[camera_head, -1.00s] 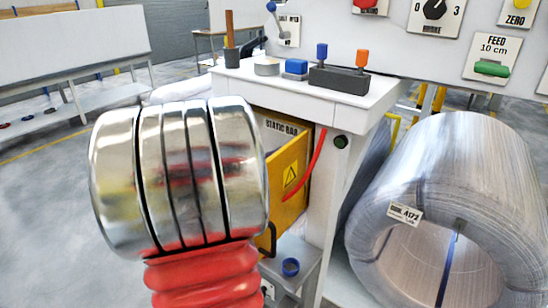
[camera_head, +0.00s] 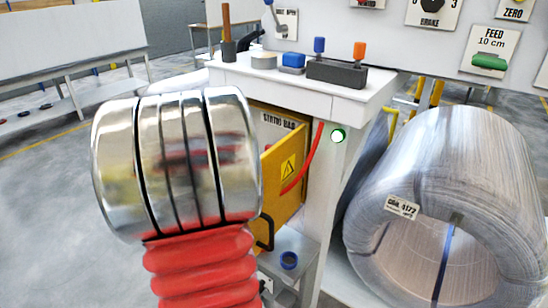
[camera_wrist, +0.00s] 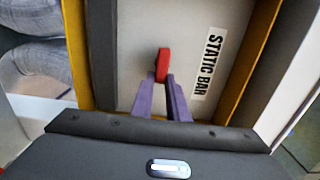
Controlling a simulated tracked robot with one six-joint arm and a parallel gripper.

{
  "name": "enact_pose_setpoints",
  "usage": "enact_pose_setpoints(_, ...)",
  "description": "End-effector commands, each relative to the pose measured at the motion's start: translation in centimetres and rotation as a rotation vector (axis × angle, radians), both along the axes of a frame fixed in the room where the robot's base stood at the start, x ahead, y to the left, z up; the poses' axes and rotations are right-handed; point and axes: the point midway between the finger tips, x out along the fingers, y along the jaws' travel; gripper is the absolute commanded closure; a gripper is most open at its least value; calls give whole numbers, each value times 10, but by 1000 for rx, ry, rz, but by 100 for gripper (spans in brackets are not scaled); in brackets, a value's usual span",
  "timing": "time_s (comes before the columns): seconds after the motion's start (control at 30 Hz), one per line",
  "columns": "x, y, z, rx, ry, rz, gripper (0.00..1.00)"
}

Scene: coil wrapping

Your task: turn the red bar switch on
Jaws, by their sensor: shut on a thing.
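The red bar switch (camera_wrist: 163,60) is a small red lever inside the open box labelled STATIC BAR, left of the label (camera_wrist: 207,64) in the wrist view. My gripper (camera_wrist: 161,80) has its two purple fingers shut on the lever's near end. In the head view the box shows by its label (camera_head: 280,120) and its open yellow door (camera_head: 283,172) with a warning triangle. My arm blocks the switch and gripper in the head view.
A white bench (camera_head: 290,85) above the box carries a grey block with blue and orange pegs (camera_head: 337,73). A large wire coil (camera_head: 450,190) stands at the right. A red cable (camera_head: 303,165) hangs by the door.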

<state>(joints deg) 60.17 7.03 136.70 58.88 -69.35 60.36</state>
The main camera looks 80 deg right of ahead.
Motion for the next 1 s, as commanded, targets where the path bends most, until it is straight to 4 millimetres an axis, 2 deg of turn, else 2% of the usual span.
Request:
enact_pose_setpoints(0.33,1,0,-3,5,-3,2,100)
enact_pose_setpoints(0.37,1,0,-3,5,-2,2,84)
enact_pose_setpoints(0.6,0,0,-2,3,-2,1,67)
enact_pose_setpoints(1.0,3,5,-1,1,-3,2,67)
